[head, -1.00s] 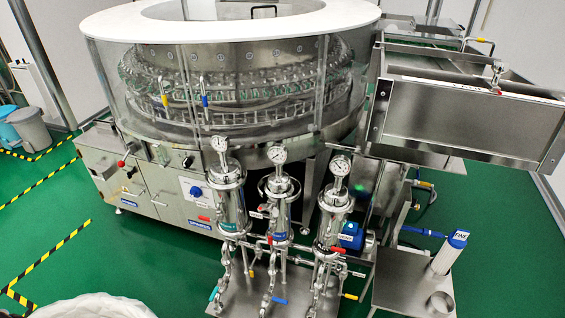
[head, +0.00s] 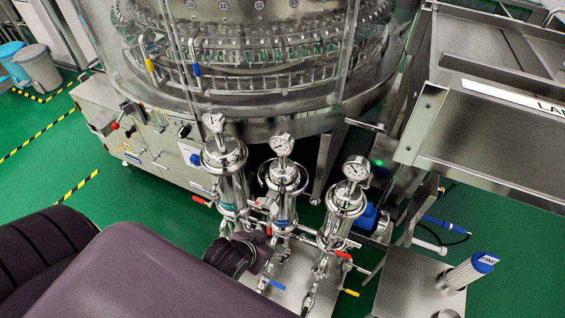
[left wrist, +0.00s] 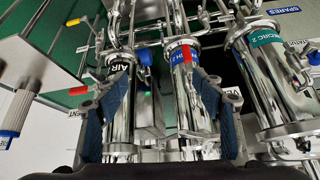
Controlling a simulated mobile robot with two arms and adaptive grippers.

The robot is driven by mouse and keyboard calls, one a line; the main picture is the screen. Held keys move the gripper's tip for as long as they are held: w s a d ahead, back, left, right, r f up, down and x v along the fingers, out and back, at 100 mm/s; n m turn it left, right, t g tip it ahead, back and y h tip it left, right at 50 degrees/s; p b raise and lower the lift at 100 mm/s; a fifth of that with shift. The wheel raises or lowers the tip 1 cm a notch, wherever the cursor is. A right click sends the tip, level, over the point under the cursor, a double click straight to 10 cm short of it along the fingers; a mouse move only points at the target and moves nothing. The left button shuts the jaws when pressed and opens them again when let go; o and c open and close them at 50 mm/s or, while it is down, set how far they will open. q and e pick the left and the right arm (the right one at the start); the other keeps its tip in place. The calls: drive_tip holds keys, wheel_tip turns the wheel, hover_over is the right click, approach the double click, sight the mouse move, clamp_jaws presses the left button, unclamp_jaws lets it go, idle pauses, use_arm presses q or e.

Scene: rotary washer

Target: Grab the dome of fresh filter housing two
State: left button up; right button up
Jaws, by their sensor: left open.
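Three steel filter housings with gauges stand in a row in the head view: left (head: 232,190), middle (head: 281,208) and right (head: 338,225). The middle housing's dome (head: 283,176) has a gauge on top. The middle one also shows in the left wrist view (left wrist: 196,113), with a blue label partly covered and only partly readable. My left gripper (head: 266,248) is low, in front of the pipes under the middle housing. In the wrist view its blue-padded fingers (left wrist: 163,88) are apart and empty, below the housings' upper parts. My right gripper is out of view.
The neighbouring housings, labelled AIR (left wrist: 118,100) and RECIRC 2 (left wrist: 268,85), stand close on both sides. Valves and pipes crowd below. A round washer (head: 250,70) stands behind. A cartridge (head: 470,270) stands on a steel side table (head: 405,285). Green floor is free at left.

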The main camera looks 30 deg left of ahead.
use_arm(q)
drive_tip(key=w+a+r+t, duration=0.1)
drive_tip(key=w+r+t, duration=0.15)
drive_tip(key=r, duration=0.75)
drive_tip(key=n+t+y, duration=0.1)
drive_tip(key=n+t, duration=0.1)
drive_tip(key=t, duration=0.7)
approach(280, 150)
drive_tip(key=w, duration=0.4)
drive_tip(key=shift+w+a+r, duration=0.1)
drive_tip(key=shift+w+a, duration=0.05)
drive_tip(key=shift+w+p, duration=0.3)
drive_tip(key=shift+w, duration=0.55)
drive_tip(key=w+p, duration=0.1)
drive_tip(key=w, duration=0.4)
drive_tip(key=shift+w, duration=0.35)
clamp_jaws()
drive_tip(key=shift+w+r, duration=0.1)
drive_tip(key=shift+r, duration=0.05)
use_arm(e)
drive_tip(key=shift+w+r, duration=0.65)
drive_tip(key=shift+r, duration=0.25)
